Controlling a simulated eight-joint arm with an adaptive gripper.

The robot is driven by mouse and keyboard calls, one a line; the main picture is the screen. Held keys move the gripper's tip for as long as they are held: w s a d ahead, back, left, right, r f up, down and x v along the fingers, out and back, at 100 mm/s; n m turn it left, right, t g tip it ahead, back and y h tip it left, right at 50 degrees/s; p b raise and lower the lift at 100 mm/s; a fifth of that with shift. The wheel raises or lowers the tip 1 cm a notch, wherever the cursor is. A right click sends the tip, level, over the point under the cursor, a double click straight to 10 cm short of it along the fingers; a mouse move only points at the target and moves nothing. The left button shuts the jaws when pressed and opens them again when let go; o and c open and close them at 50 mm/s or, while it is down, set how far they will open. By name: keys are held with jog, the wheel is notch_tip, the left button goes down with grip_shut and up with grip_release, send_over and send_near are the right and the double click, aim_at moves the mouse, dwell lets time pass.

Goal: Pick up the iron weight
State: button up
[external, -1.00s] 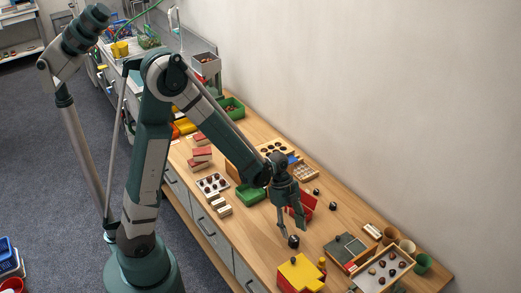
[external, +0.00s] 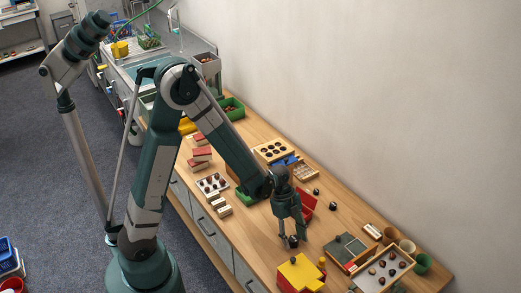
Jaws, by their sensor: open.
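The fingertips are low, close to the bench, one on each side of the weight. The fingers partly hide the weight, and I cannot tell whether they touch it. Two other small dark pieces, one right of my gripper (external: 333,206) and one farther back (external: 316,191), stand on the bench apart from it.
A yellow-topped red box (external: 301,271) stands just in front of my gripper. An open red case (external: 307,201) is close behind it. A dark green board (external: 346,247) and a chestnut tray (external: 383,273) lie to the right.

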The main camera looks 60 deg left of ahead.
aim_at(294, 239)
jog(key=shift+f, duration=0.1)
dwell(0.5)
jog(key=c, duration=1.3)
jog(key=shift+r+p, duration=1.55)
jog(key=shift+r, duration=3.45)
